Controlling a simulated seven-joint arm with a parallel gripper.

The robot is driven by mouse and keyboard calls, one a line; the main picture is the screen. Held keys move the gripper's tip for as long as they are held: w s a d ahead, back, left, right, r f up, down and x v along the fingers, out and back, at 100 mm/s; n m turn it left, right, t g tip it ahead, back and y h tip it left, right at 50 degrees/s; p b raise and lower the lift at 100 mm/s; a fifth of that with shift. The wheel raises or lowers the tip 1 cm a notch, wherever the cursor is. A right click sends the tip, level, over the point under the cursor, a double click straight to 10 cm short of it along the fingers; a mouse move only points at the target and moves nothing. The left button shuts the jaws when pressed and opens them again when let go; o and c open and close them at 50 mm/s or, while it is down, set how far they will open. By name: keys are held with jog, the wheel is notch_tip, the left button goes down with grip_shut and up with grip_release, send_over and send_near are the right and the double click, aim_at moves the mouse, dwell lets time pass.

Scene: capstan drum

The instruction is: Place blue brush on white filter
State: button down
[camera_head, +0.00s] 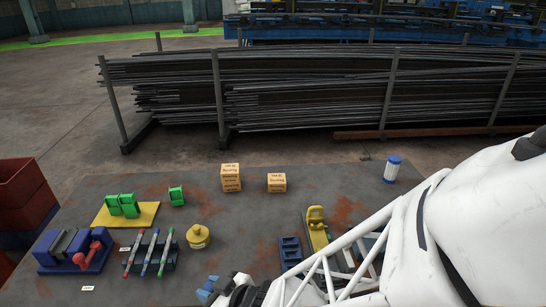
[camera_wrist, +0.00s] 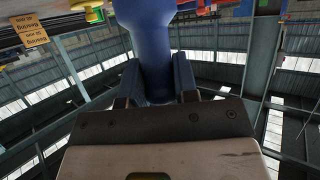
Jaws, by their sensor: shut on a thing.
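My gripper (camera_wrist: 157,82) is shut on the blue brush (camera_wrist: 148,40), whose smooth blue body rises between the two dark fingers in the wrist view. In the head view my gripper (camera_head: 238,291) is at the bottom edge, with a small blue part of the brush (camera_head: 207,289) showing at its left. The bristles cannot be made out. The white filter (camera_head: 392,169), a white cylinder with blue ends, stands upright near the table's back right. It is well apart from my gripper and has nothing on top.
Two orange bearing boxes (camera_head: 231,178) (camera_head: 277,182) stand at the back middle. A blue vise (camera_head: 75,249), a marker rack (camera_head: 150,254), green parts on a yellow plate (camera_head: 146,215) and a yellow container (camera_head: 198,236) are left. A yellow tool (camera_head: 316,226) and blue bin (camera_head: 291,251) stand beside my arm.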

jog(key=shift+w, duration=0.1)
jog(key=shift+w+d+r, duration=0.1)
jog(key=shift+w+d, duration=0.1)
jog(key=shift+w, duration=0.35)
jog(key=w+d+r+m+t+h, duration=0.3)
jog(key=w+d+m, duration=0.1)
jog(key=w+d, duration=0.9)
jog(key=w+d+r+m+t+h, duration=0.2)
jog(key=w+d+r+m+h, duration=0.15)
jog(key=w+d, duration=0.95)
jog(key=w+d+r+m+h, duration=0.1)
jog(key=w+d+m+h, duration=0.1)
jog(key=d, duration=0.9)
jog(key=w+d+r+m+h, duration=0.2)
jog(key=w+d+h, duration=0.1)
jog(key=d, duration=0.9)
jog(key=w+d+r+m+h, duration=0.1)
jog(key=w+d, duration=0.3)
jog(key=d, duration=0.7)
jog(key=shift+w+d+r+m+h, duration=0.2)
jog(key=shift+d+r+m+h, duration=0.15)
jog(key=shift+m+h, duration=0.3)
jog(key=shift+w+d, duration=0.1)
jog(key=w+d, duration=0.3)
jog(key=w, duration=0.4)
jog(key=w+d+f, duration=0.1)
jog(key=w+d, duration=0.2)
jog(key=w, duration=0.4)
jog(key=shift+w+d+f, duration=0.2)
jog(key=shift+d+f, duration=0.1)
